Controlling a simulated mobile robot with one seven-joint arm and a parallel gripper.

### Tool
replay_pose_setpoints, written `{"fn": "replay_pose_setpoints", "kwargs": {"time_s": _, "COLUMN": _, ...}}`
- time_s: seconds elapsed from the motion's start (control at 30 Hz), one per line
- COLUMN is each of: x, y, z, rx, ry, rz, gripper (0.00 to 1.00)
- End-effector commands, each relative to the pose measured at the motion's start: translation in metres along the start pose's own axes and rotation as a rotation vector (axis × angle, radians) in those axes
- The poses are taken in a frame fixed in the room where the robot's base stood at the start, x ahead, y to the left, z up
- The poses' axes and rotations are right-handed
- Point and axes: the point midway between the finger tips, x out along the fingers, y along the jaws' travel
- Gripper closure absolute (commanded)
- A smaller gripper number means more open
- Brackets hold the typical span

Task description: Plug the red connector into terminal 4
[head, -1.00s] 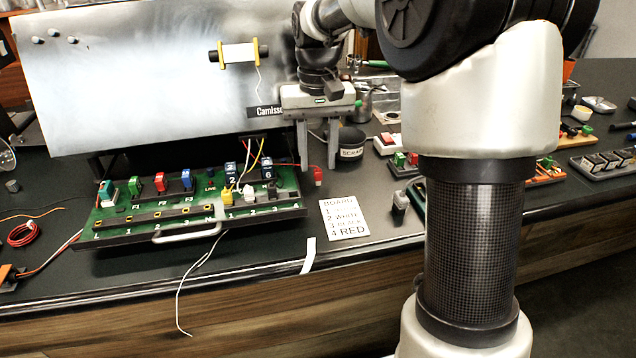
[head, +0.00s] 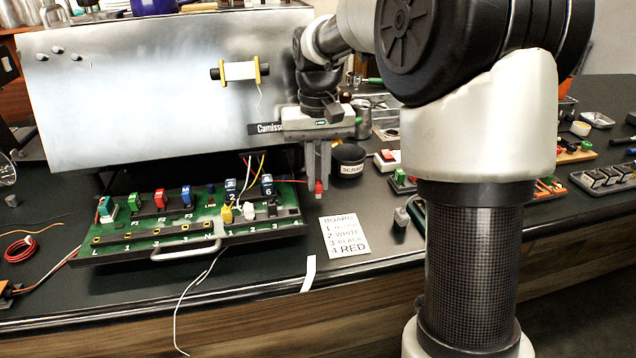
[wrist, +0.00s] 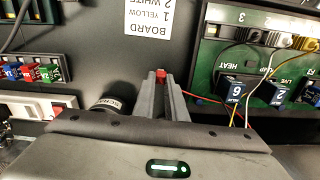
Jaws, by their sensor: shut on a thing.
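The red connector (head: 319,187) is between the fingertips of my gripper (head: 318,182), just right of the green board's right end. In the wrist view the red connector (wrist: 160,75) shows at the tips of my closed gripper (wrist: 161,80), and its red wire runs toward the board. The green terminal board (head: 140,243) has terminals 1 to 4 along its front right. A yellow connector (head: 226,214) and a white connector (head: 249,211) sit at terminals 1 and 2, with a black one (head: 272,210) at 3. Terminal 4 (head: 291,211) is at the right end and looks empty.
A card (head: 345,237) listing wire colours lies right of the board, reading 4 RED. A black scrap cup (head: 348,160) stands behind my gripper. A handle (head: 186,251) juts from the board's front.

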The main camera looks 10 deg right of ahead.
Motion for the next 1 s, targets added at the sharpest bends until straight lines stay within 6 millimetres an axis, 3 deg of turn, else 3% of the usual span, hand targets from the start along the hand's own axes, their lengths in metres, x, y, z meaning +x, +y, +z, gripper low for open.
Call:
{"fn": "replay_pose_setpoints", "kwargs": {"time_s": 0.2, "x": -0.05, "y": 0.0, "z": -0.001, "rx": 0.001, "ry": 0.005, "rz": -0.001, "gripper": 1.0}}
{"fn": "replay_pose_setpoints", "kwargs": {"time_s": 0.5, "x": -0.093, "y": -0.005, "z": 0.003, "rx": -0.007, "ry": 0.0, "rz": 0.0, "gripper": 1.0}}
{"fn": "replay_pose_setpoints", "kwargs": {"time_s": 0.7, "x": -0.106, "y": -0.026, "z": 0.02, "rx": -0.032, "ry": -0.005, "rz": 0.003, "gripper": 1.0}}
{"fn": "replay_pose_setpoints", "kwargs": {"time_s": 1.0, "x": -0.109, "y": -0.053, "z": 0.062, "rx": -0.062, "ry": -0.003, "rz": 0.002, "gripper": 1.0}}
